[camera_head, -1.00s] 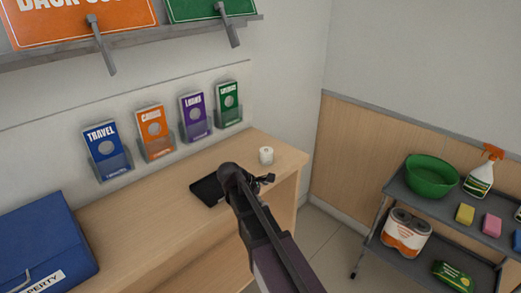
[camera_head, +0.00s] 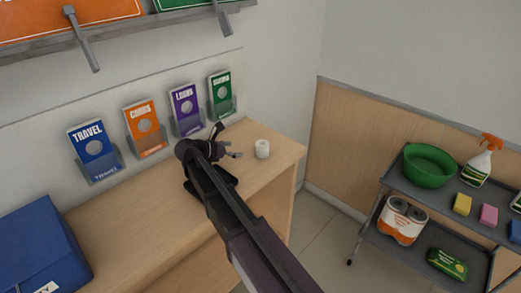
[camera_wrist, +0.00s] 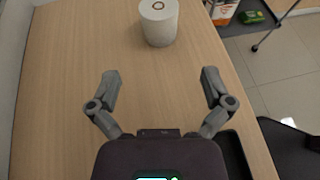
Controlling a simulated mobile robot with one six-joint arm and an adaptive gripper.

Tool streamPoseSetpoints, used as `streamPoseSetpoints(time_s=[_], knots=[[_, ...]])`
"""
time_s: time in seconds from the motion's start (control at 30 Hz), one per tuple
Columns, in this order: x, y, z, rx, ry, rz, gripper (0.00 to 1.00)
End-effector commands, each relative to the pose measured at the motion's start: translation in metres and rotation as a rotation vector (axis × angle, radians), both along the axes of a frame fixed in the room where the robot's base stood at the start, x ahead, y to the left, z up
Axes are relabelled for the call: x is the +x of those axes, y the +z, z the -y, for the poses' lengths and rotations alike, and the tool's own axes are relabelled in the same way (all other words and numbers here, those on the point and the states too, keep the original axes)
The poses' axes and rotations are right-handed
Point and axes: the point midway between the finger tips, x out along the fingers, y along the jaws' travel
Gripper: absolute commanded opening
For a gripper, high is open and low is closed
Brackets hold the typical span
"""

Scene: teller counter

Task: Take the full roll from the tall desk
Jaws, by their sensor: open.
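The white roll (camera_head: 262,149) stands upright near the far right end of the tall wooden desk (camera_head: 130,220). In the wrist view the roll (camera_wrist: 159,24) shows at the top, ahead of my fingers and slightly left of the middle between them. My gripper (camera_head: 228,144) is close to the left of the roll in the head view, apart from it. In the wrist view my gripper (camera_wrist: 162,80) has its two fingers spread wide with bare desk between them. It is open and empty.
A dark flat pad (camera_head: 222,186) lies on the desk, partly under my arm. Leaflet holders (camera_head: 188,122) line the wall behind. A blue box (camera_head: 38,250) stands at the left. A grey cart (camera_head: 395,250) with cleaning supplies is at the right, beyond a floor gap.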

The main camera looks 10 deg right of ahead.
Motion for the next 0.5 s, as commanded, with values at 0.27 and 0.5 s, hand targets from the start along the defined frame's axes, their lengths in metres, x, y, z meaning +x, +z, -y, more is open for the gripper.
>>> streamPoseSetpoints(time_s=[0.27,0.5], knots=[[0.007,-0.010,0.015,0.001,-0.001,0.000,1.00],[0.021,-0.024,0.044,0.001,0.000,0.000,1.00]])
